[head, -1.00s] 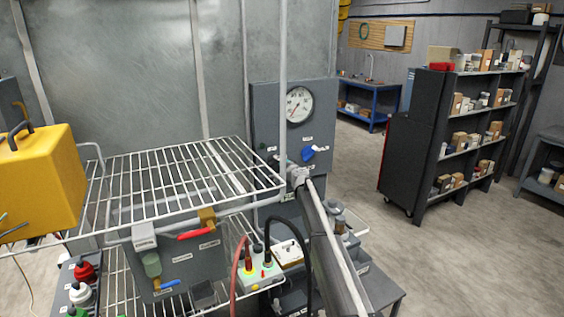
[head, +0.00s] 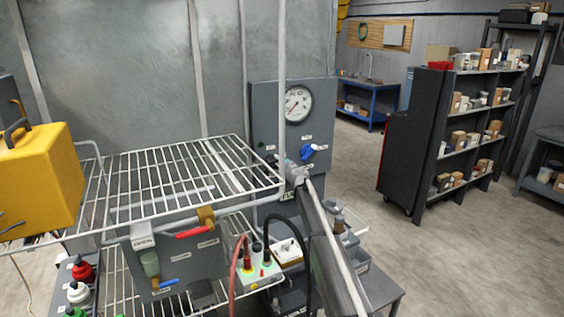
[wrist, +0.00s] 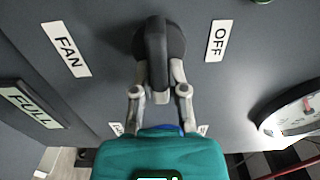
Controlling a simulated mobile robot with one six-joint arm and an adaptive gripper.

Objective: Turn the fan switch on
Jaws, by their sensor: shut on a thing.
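The fan switch (wrist: 158,45) is a dark round knob with a raised grip bar, on a grey panel in the wrist view. A FAN label (wrist: 67,48) is to its left and an OFF label (wrist: 217,41) to its right. The bar runs up and down in this picture. My gripper (wrist: 159,77) is shut on the switch, its two grey fingers at the bar's sides. The fingertips are partly hidden behind the knob. In the head view the grey control panel (head: 265,110) stands behind the wire rack, and my arm covers the switch.
A pressure gauge (head: 298,104) and a blue knob (head: 307,151) are on the panel. The wire rack (head: 170,165) stands left of my arm, with a yellow case (head: 40,185) on it. A dark shelf unit (head: 420,140) is at the right; floor between is clear.

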